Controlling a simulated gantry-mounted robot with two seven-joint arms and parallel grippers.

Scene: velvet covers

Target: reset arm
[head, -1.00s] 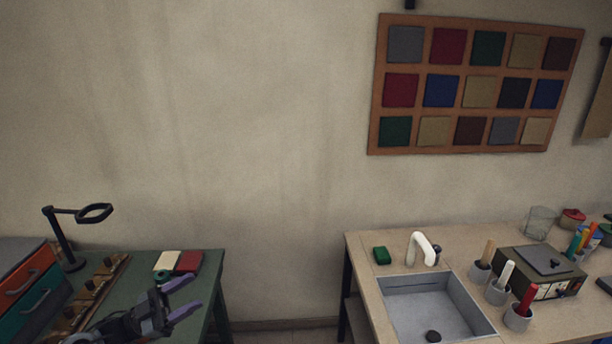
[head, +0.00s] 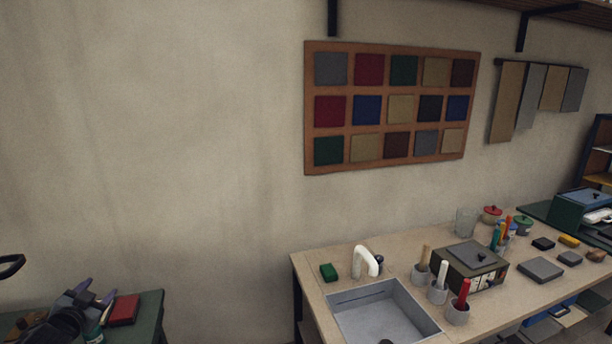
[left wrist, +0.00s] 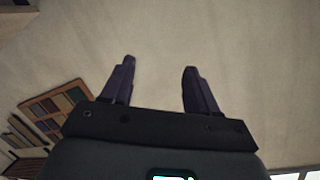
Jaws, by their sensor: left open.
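My left gripper (head: 95,294) is low at the left in the head view, over the green table (head: 150,318). In the left wrist view its two purple fingers (left wrist: 158,82) stand apart with nothing between them, against the bare wall. A red book-like block (head: 123,310) lies on the green table just right of the gripper in the head view. My right gripper is in neither view.
A swatch board (head: 390,108) hangs on the wall. A gap separates the two tables.

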